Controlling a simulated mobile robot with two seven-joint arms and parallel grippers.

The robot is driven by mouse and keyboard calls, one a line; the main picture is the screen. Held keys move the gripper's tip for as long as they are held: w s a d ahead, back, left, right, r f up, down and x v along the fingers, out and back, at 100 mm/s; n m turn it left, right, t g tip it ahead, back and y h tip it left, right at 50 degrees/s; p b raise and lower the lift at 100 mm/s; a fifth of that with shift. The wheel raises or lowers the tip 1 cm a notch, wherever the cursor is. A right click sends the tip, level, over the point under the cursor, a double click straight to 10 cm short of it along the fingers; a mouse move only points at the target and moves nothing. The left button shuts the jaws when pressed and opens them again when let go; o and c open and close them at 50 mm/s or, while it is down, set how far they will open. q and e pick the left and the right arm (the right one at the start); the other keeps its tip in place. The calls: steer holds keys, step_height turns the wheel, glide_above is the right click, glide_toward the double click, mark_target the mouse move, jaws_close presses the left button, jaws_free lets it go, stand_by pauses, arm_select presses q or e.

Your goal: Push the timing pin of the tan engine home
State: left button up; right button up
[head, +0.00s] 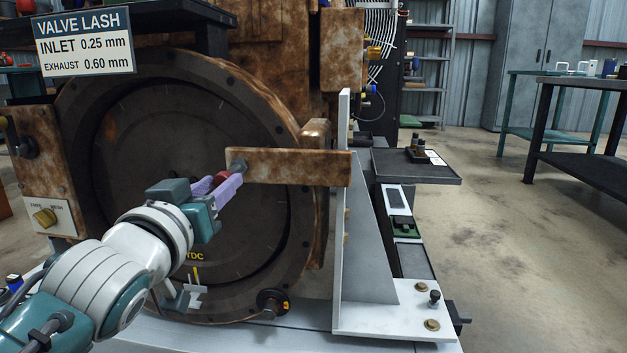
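The tan engine shows as a rust-stained brown body (280,60) with a large dark flywheel face (140,130). A black round knob with an orange mark (270,303) sits low on the flywheel rim; it may be the timing pin, but I cannot be sure. My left gripper (222,184) is in front of the flywheel, above and left of that knob. Its two purple fingers point up and right toward a small red part (221,177) and a grey hex end (238,166) on a brown bar (290,167). I cannot tell whether the fingers grip the red part. My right gripper is not in view.
A pale upright bracket (365,250) stands right of the flywheel. A "TDC" mark and yellow pointer (196,273) show low on the flywheel. A valve lash sign (84,42) hangs at upper left. Floor (500,250) is free at right, with benches (590,120) behind.

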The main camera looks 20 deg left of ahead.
arm_select(q)
jaws_close()
steer(key=shift+b+x, duration=0.55)
steer(key=shift+x, duration=0.95)
steer(key=shift+f, duration=0.1)
stand_by(0.5)
steer(key=shift+c, duration=0.4)
jaws_free()
steer(key=o, duration=0.5)
steer(key=shift+w, duration=0.15)
steer(key=shift+o, duration=0.2)
